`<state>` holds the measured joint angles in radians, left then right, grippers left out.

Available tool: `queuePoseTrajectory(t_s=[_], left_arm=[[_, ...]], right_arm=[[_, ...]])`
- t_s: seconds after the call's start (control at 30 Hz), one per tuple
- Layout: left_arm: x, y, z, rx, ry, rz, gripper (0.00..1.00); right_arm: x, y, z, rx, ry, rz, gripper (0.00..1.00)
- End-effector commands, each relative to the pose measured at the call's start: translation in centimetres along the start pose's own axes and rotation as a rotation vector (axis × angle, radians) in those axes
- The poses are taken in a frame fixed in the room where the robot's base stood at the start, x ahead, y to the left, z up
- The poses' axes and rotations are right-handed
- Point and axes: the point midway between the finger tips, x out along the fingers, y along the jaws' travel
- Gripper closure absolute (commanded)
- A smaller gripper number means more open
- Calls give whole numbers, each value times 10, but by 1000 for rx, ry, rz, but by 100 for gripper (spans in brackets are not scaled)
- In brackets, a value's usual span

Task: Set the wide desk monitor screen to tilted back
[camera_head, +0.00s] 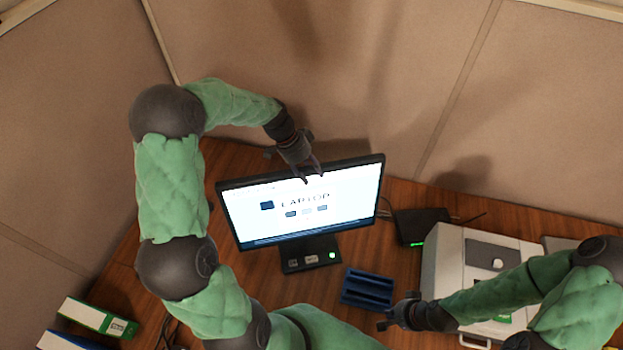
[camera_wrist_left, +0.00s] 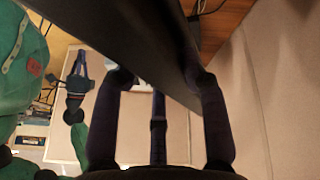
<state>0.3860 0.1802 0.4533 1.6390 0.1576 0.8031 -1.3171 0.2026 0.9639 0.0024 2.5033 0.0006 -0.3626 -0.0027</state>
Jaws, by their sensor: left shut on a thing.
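The wide desk monitor (camera_head: 305,212) stands on the wooden desk with its lit screen facing me and its base (camera_head: 311,256) below. My left gripper (camera_head: 313,176) is at the middle of the monitor's top edge, shut on that edge. In the left wrist view the dark monitor panel (camera_wrist_left: 150,35) runs between the fingers of the left gripper (camera_wrist_left: 165,85). My right gripper (camera_head: 386,318) is low at the right, well apart from the monitor. Its fingers are too small to tell whether they are open. The monitor's hinge is hidden behind the screen.
A blue slotted tray (camera_head: 367,289) lies in front of the monitor's base. A black box (camera_head: 421,226) with a green light and a white printer-like machine (camera_head: 450,262) stand to the right. Binders (camera_head: 98,317) lie at the lower left. Beige partition walls (camera_head: 320,80) enclose the desk.

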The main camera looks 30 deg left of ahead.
Motion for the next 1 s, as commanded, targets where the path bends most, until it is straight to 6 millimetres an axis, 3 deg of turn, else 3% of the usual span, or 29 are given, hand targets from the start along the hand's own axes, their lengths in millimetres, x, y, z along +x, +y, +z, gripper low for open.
queuePoseTrajectory(t_s=[0.23,0.63,0.67,0.7,0.73,1.0], left_arm=[[-3,-27,-1,-13,4,23,100],[-7,-31,-1,-5,1,15,100],[-7,-31,-1,-6,1,15,50],[-7,-31,-1,-6,1,15,39],[-7,-31,-1,-7,1,15,33],[-6,-30,-1,-10,1,18,33]], right_arm=[[16,6,0,0,0,0,100],[16,6,-1,0,0,0,100],[16,6,-1,0,0,0,100],[16,6,-1,0,0,0,100],[16,6,-1,0,0,0,100],[16,6,-1,0,0,0,100]])
